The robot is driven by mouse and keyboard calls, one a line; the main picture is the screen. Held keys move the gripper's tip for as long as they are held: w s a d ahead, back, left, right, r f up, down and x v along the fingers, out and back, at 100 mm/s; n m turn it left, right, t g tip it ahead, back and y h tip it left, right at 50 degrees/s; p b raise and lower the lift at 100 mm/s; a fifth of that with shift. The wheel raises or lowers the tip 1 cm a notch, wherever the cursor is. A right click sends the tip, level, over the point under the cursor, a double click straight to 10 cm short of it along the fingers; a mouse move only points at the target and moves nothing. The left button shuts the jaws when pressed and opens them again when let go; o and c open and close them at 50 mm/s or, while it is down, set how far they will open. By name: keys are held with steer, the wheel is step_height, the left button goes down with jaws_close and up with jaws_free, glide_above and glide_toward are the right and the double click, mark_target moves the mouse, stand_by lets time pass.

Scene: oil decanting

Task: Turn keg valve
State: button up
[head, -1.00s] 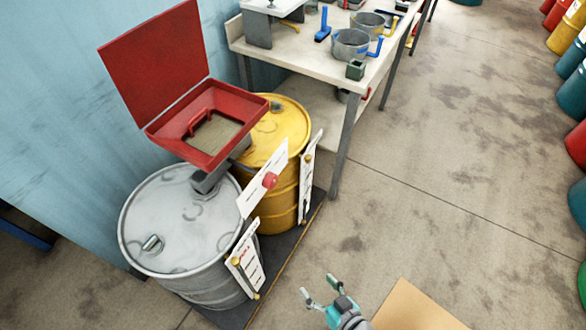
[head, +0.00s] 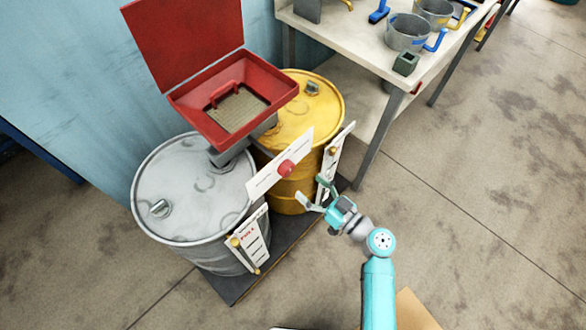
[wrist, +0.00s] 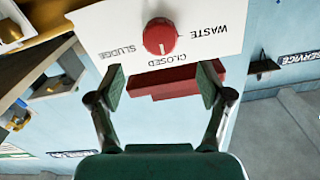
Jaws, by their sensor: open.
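The keg valve is a round red knob (head: 287,169) on a white label plate (head: 262,181) in front of the two drums. The wrist view shows the knob (wrist: 160,36) close up, near the top of the picture. The plate (wrist: 100,32) reads SLUDGE, CLOSED and WASTE upside down there, and the knob's pale mark points toward CLOSED. My gripper (head: 316,191) is just right of and below the knob in the head view, apart from it. In the wrist view my gripper (wrist: 161,83) is open and empty, its fingertips below the knob on either side.
A grey drum (head: 165,190) and a yellow drum (head: 320,110) stand on a dark pallet (head: 238,288). A red lidded funnel box (head: 187,95) sits over them. White tags hang at both drums. A workbench (head: 355,45) stands behind. The floor at right is clear.

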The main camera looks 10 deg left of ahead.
mark_target(290, 171)
steer(key=x, duration=0.8)
steer(key=c, duration=1.2)
